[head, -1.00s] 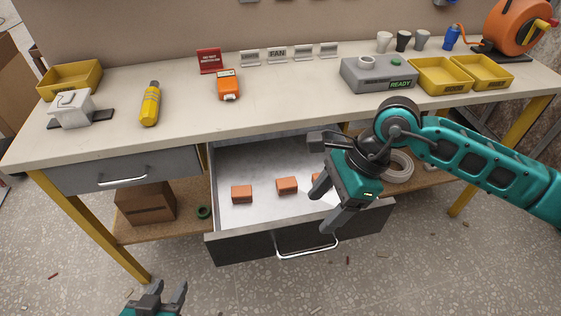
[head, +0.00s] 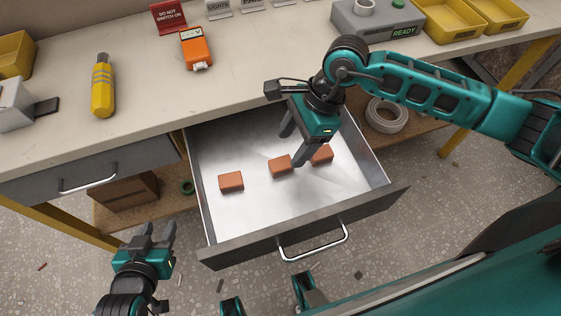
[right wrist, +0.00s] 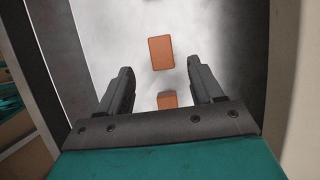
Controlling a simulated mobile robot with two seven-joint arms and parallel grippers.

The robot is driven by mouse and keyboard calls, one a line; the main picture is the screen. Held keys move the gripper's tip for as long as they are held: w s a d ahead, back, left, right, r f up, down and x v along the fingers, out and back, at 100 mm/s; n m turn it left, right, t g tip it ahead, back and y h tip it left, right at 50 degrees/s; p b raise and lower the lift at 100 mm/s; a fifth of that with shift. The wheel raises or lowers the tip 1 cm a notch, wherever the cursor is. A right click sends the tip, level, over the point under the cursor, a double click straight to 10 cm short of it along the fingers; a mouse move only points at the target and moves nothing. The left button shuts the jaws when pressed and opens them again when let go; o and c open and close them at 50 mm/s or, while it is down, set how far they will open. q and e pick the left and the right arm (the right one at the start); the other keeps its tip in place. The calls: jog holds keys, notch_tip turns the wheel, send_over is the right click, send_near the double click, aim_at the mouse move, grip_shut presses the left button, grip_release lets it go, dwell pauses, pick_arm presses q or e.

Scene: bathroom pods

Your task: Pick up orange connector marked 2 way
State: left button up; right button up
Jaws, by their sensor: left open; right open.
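Three orange connectors lie in the open drawer (head: 235,218): a left one (head: 231,182), a middle one (head: 280,166) and a right one (head: 322,154). I cannot read a way marking on any of them. My right gripper (head: 291,150) is open and empty above the drawer, near the middle and right connectors. The right wrist view shows one connector (right wrist: 160,52) ahead between the open fingers and another (right wrist: 167,100) nearer, partly hidden by the gripper body. My left gripper (head: 158,230) is open and empty, outside the drawer at lower left.
The bench top (head: 140,125) overhangs the drawer's back. On it are a yellow tool (head: 103,88), an orange meter (head: 196,48), a READY box (head: 375,20) and yellow trays (head: 446,20). The drawer's front has a metal handle (head: 315,245). A coil (head: 386,114) lies on the shelf.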

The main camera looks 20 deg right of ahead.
aim_at(282, 162)
jog(key=shift+x, duration=3.55)
jog(key=shift+w+d, duration=0.1)
jog(key=shift+d, duration=0.1)
jog(key=shift+c, duration=0.5)
jog(key=c, duration=0.9)
jog(key=shift+c, duration=0.2)
